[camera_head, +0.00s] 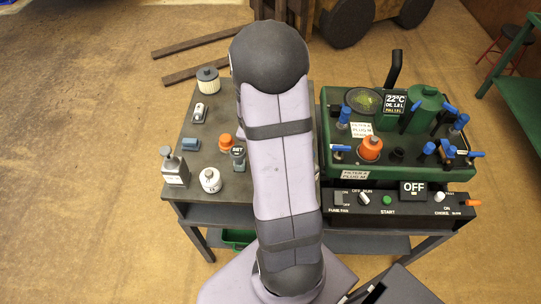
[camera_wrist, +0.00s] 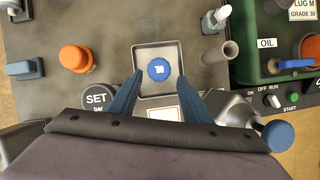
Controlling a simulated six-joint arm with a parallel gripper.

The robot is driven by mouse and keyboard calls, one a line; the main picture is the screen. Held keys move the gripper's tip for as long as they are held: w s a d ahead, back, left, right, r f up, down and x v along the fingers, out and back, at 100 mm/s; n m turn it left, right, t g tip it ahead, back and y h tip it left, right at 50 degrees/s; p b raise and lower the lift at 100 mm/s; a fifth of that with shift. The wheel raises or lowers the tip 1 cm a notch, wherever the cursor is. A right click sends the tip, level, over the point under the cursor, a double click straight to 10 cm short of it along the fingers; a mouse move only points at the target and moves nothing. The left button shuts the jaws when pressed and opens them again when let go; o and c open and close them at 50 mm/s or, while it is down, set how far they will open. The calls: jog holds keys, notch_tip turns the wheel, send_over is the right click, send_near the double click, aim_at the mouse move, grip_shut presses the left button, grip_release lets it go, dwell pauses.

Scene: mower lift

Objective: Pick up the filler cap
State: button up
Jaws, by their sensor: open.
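A round blue cap with white marking (camera_wrist: 159,70) lies in a small square grey tray (camera_wrist: 145,52) in the wrist view. It looks like the filler cap, though its label is too small to read surely. My gripper (camera_wrist: 160,79) is open, its two blue fingers reaching over the tray's near part, one tip on each side of the cap. Nothing is held. I cannot tell the height of the tips above the cap. In the head view my own arm hides the tray, the cap and the gripper.
An orange cap (camera_wrist: 76,58) and a round SET dial (camera_wrist: 97,97) stand left of the tray. A grey tube (camera_wrist: 231,50) and the green machine (camera_wrist: 265,70) stand close on the right.

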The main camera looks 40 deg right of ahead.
jog(key=shift+b+x, duration=1.25)
jog(key=shift+x, duration=1.3)
jog(key=shift+a, duration=0.1)
jog(key=shift+c, duration=0.2)
jog(key=c, duration=0.7)
